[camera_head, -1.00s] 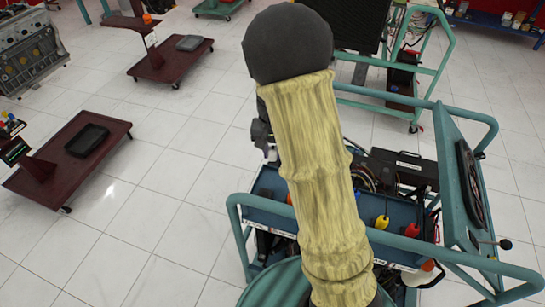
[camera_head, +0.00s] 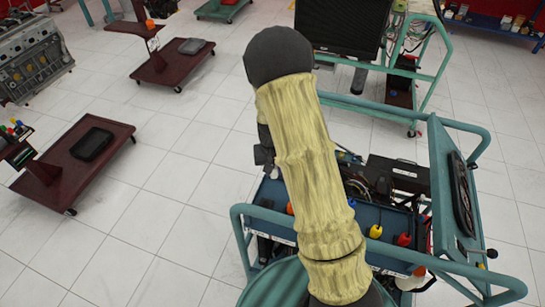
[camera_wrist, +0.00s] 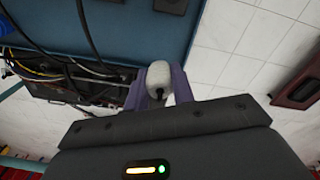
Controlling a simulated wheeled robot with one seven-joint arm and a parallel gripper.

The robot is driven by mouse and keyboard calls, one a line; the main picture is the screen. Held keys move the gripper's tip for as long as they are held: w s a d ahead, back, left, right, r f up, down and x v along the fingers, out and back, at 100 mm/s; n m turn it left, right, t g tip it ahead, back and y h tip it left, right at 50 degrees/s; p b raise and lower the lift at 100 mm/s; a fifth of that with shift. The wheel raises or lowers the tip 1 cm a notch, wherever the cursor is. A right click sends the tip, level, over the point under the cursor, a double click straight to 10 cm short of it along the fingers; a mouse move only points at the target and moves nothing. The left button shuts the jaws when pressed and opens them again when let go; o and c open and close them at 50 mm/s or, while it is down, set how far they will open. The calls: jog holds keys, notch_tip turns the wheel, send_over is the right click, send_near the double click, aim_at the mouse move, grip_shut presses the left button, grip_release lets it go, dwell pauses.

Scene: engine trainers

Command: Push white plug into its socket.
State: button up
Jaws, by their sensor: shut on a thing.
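In the wrist view my gripper (camera_wrist: 158,88) has its two purple fingers on either side of a rounded white plug (camera_wrist: 158,74), shut on it. The plug points away from my palm and has a dark spot on its near side. In the head view my arm covers the middle of the picture, and I cannot make out the fingers or the white plug there. No socket can be told for sure in either view.
A teal-railed engine trainer cart (camera_head: 240,212) stands under my arm, with a yellow plug (camera_head: 375,231) and a red plug (camera_head: 404,239) on it. Black cables (camera_wrist: 90,35) run near the plug in the wrist view. A dark red trolley (camera_head: 60,185) stands left; tiled floor between is clear.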

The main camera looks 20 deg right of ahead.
jog(key=f+p, duration=0.1)
jog(key=p, duration=0.1)
jog(key=s+f+n+p, duration=0.1)
jog(key=p, duration=0.1)
jog(key=shift+f, duration=0.1)
jog(key=shift+s+a+f+n+p, duration=0.15)
jog(key=shift+s+f+n+p, duration=0.1)
jog(key=shift+f+n+p, duration=0.3)
jog(key=shift+f, duration=0.2)
jog(key=shift+w, duration=0.1)
